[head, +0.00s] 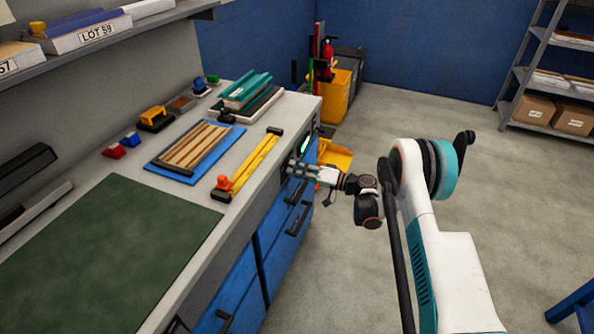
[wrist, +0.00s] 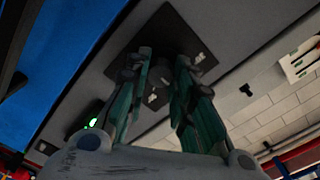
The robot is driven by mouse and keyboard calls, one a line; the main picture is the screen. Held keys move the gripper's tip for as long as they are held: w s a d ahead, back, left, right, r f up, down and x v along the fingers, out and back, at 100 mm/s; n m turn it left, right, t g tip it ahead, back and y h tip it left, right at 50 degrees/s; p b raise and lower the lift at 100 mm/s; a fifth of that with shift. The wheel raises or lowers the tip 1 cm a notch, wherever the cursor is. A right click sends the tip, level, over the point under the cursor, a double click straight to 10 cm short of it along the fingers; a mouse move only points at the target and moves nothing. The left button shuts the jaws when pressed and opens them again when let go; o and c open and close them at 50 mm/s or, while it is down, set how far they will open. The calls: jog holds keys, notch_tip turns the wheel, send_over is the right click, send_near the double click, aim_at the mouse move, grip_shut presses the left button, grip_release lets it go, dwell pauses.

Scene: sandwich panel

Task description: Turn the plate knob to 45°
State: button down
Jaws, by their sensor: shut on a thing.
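A dark square plate (wrist: 168,28) with small white marks is fixed to the grey front of the bench in the wrist view. My gripper (wrist: 164,62) reaches up to the plate with a teal finger on each side of its middle. It is shut on the plate knob, which is mostly hidden between the fingertips. The knob's angle cannot be read from these frames. In the head view my gripper (head: 294,168) is at the bench front, just below the top's right edge, and hides the knob there.
Blue drawers with dark handles (head: 298,221) lie just below my gripper. A small green-lit display (head: 305,143) is beside it on the bench front. The bench top holds a yellow rail (head: 250,163) and a blue board (head: 163,171). The floor (head: 350,290) to the right is mostly clear.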

dwell(0.3)
jog(key=c, duration=1.3)
grip_release()
jog(key=shift+c, duration=0.2)
jog(key=v, duration=1.2)
jog(key=shift+r, duration=0.1)
